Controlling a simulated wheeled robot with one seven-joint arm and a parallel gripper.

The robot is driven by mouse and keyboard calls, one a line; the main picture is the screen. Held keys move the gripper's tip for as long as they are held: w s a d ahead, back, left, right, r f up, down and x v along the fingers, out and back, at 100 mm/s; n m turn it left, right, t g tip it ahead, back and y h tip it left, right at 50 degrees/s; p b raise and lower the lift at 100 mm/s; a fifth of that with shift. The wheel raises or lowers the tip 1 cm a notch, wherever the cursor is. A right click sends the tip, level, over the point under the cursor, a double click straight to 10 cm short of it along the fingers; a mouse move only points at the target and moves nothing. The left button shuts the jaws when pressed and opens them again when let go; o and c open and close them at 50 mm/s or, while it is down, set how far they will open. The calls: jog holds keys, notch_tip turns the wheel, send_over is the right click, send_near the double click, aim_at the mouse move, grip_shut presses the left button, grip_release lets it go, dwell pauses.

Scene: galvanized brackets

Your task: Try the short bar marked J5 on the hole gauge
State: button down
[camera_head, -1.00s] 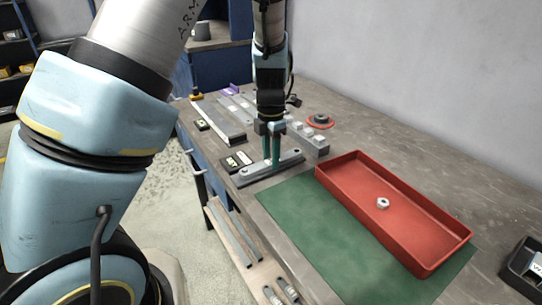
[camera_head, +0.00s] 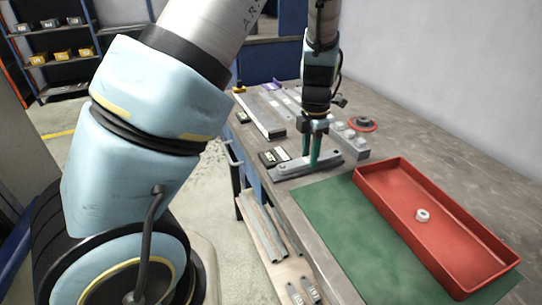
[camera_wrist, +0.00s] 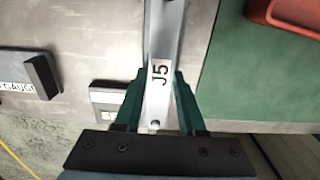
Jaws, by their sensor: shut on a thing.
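The short bar marked J5 (camera_wrist: 160,75) runs between my gripper's fingers in the wrist view, its label facing up. My gripper (camera_head: 311,164) is shut on it and points straight down. A small round pin or hole end shows near the bar's lower end in the wrist view. In the head view a grey bar-shaped piece (camera_head: 285,172) lies at the fingertips by the mat's far edge. I cannot tell whether this is the J5 bar alone or the bar on the hole gauge. A card ending in "GAUGE" (camera_wrist: 16,88) lies left of the bar.
A red tray (camera_head: 368,188) holding a nut (camera_head: 422,215) stands partly on the green mat (camera_head: 345,225). A grey stepped block (camera_head: 350,143) and a red round item (camera_head: 361,124) lie behind my gripper. Long grey bars (camera_head: 262,113) lie at the back left.

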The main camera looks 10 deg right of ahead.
dwell(0.4)
jog(key=shift+c, duration=2.1)
grip_release()
notch_tip(320, 180, up, 11)
jog(key=b, duration=0.1)
jog(key=shift+f, duration=0.1)
jog(key=s+a+f+m, duration=0.1)
jog(key=s+a+m, duration=0.1)
jog(key=a+m, duration=0.8)
jog(key=s+a+f+m+t, duration=0.1)
jog(key=s+a+m, duration=0.1)
jog(key=a+m, duration=0.9)
jog(key=a, duration=0.8)
jog(key=shift+a+f+t, duration=0.15)
jog(key=shift+a+t, duration=0.15)
jog(key=shift+a, duration=0.1)
